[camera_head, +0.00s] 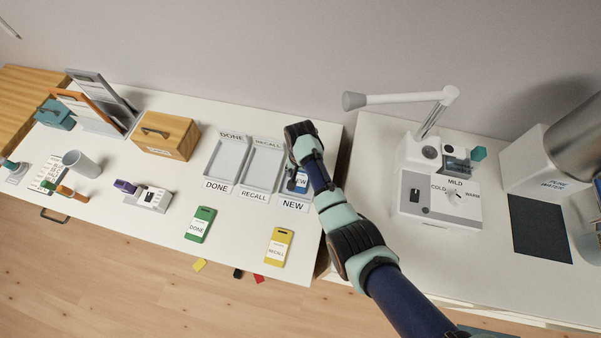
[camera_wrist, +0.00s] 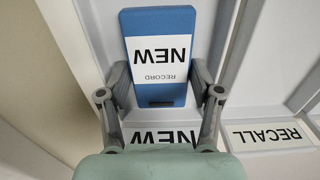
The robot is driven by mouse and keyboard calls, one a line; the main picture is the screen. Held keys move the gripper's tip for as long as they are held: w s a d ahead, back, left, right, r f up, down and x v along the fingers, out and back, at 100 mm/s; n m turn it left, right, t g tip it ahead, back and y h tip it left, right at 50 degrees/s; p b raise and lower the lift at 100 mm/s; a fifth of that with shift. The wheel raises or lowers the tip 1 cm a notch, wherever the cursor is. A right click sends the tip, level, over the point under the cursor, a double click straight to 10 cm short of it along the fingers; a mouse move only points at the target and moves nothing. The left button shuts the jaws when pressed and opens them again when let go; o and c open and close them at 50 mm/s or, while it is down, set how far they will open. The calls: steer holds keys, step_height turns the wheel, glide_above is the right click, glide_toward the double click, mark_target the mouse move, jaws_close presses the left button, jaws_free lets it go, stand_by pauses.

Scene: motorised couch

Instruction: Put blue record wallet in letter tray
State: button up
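The blue record wallet (camera_wrist: 160,95) has a white label reading RECORD NEW. It shows in the wrist view over the floor of the letter tray marked NEW (camera_head: 292,205), with its sides roughly in line with the tray's. In the head view the wallet (camera_head: 299,182) is partly covered by my arm. My gripper (camera_wrist: 160,78) is over the front part of the NEW tray, with one finger along each long edge of the wallet. Whether the fingers press on it is unclear. I cannot tell whether the wallet rests fully on the tray floor.
The RECALL tray (camera_head: 254,197) and DONE tray (camera_head: 217,187) stand to the left and look empty. A green DONE wallet (camera_head: 201,224) and a yellow RECALL wallet (camera_head: 278,247) lie in front. A wooden box (camera_head: 166,135) stands further left. A white appliance (camera_head: 438,198) stands on the right table.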

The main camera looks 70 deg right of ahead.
mark_target(300, 175)
steer(key=shift+r, duration=0.15)
step_height(300, 175, up, 12)
steer(key=p, duration=0.3)
stand_by(0.5)
steer(key=w+a+r+n+t+h, duration=0.2)
steer(key=w+a+r+n+t, duration=0.25)
steer(key=w+a, duration=0.6)
steer(key=w+a+r+n+t, duration=0.2)
steer(key=a+r+n, duration=0.15)
steer(key=a, duration=0.45)
steer(key=w+a+r+n+t, duration=0.1)
steer(key=a+r+n+t, duration=0.15)
steer(key=a+r, duration=0.45)
steer(key=s+a+r+n+t+y, duration=0.1)
steer(key=s+a+r+n+t, duration=0.1)
steer(key=a, duration=0.5)
steer(key=s+a+r+n+t+y, duration=0.1)
steer(key=s+a+r+n, duration=0.1)
steer(key=a+r+n, duration=0.2)
steer(key=a+r, duration=0.2)
steer(key=a, duration=0.1)
steer(key=shift+s+a+r+t, duration=0.15)
steer(key=shift+a+r+t, duration=0.1)
steer(key=shift+t, duration=0.15)
